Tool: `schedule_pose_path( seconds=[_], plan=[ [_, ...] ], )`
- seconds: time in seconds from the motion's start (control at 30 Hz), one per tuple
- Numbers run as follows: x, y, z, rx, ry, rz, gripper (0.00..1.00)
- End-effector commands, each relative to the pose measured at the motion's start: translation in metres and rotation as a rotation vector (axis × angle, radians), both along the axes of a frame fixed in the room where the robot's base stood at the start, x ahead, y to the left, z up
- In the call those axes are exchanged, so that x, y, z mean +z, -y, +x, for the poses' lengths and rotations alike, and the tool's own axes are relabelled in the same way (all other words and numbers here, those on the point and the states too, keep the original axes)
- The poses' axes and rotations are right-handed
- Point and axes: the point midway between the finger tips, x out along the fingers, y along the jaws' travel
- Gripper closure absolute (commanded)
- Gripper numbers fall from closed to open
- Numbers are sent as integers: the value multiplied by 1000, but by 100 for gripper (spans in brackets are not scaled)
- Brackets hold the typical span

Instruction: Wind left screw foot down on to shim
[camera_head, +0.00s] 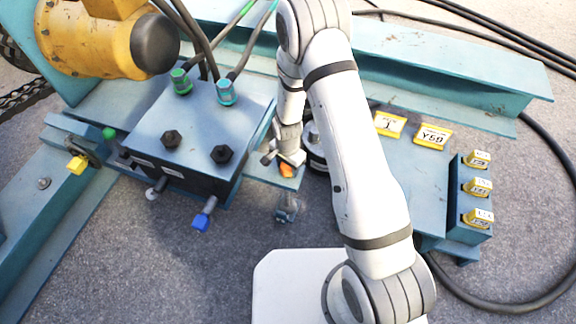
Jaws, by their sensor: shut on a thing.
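The left screw foot (287,208) hangs below a teal lug plate (262,174) at the right of the valve block. Its grey shaft and round pad show near the ground. My gripper (287,158) is over the lug, shut on the top of the screw foot; the jaws and wrist hide most of the part held. A small orange patch (287,171) shows just below the jaws. I cannot make out a shim under the pad, nor tell whether the pad touches anything.
The teal valve block (190,125) with black bolts and hoses stands close on the left. A blue-ended fitting (204,215) sticks out below it. Yellow tags (433,136) and a teal rack (470,208) are at the right.

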Motion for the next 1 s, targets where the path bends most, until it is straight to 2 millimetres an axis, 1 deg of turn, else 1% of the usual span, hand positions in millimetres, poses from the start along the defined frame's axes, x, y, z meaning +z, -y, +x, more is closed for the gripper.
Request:
schedule_pose_path(
  seconds=[0.5, 0.53, 0.6, 0.73, 1.0],
  plan=[
    [0, 1, -1, -20, -2, -1, 75],
    [0, 1, -1, -20, -2, -1, 50],
    [0, 1, -1, -20, -2, -1, 44],
    [0, 1, 0, -19, -1, 0, 33],
    [2, 0, 0, -18, 0, 0, 33]
  ],
)
